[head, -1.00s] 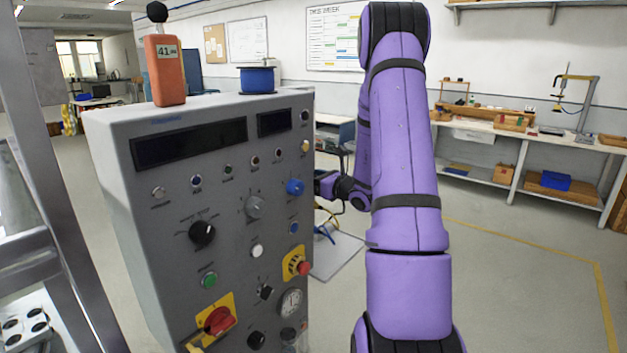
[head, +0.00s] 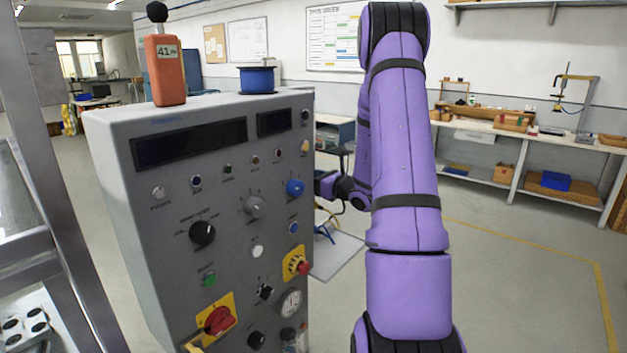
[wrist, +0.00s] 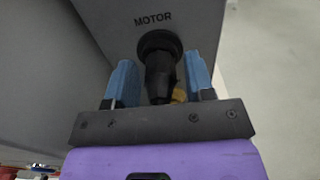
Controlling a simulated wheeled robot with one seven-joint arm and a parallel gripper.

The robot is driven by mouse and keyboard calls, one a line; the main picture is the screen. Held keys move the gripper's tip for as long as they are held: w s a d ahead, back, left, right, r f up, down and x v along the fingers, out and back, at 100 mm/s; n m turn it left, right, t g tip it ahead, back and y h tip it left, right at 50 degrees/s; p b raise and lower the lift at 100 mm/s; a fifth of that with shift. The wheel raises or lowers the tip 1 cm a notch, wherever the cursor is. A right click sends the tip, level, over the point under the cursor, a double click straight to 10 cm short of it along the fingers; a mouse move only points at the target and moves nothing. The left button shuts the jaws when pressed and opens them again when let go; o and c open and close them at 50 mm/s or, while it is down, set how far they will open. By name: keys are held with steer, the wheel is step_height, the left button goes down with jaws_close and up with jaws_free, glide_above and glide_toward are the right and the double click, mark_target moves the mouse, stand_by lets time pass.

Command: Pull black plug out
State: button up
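The black plug (wrist: 160,72) shows in the wrist view, seated in the grey panel (wrist: 110,18) just below the word MOTOR. My gripper (wrist: 161,78) has its two blue fingers apart, one on each side of the plug. Small gaps show between the fingers and the plug, so they do not appear to touch it. In the head view my forearm reaches behind the right side of the grey control cabinet (head: 150,235); the plug and my fingertips are hidden there.
The cabinet front carries several knobs, buttons and a red switch (head: 218,319). An orange device (head: 165,72) and a blue spool (head: 257,80) stand on top. A metal frame (head: 60,200) is at left. Open floor (head: 510,270) lies to the right, before a workbench (head: 520,140).

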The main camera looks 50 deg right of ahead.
jaws_close()
steer(key=s, duration=0.6)
steer(key=shift+d, duration=0.25)
stand_by(1.0)
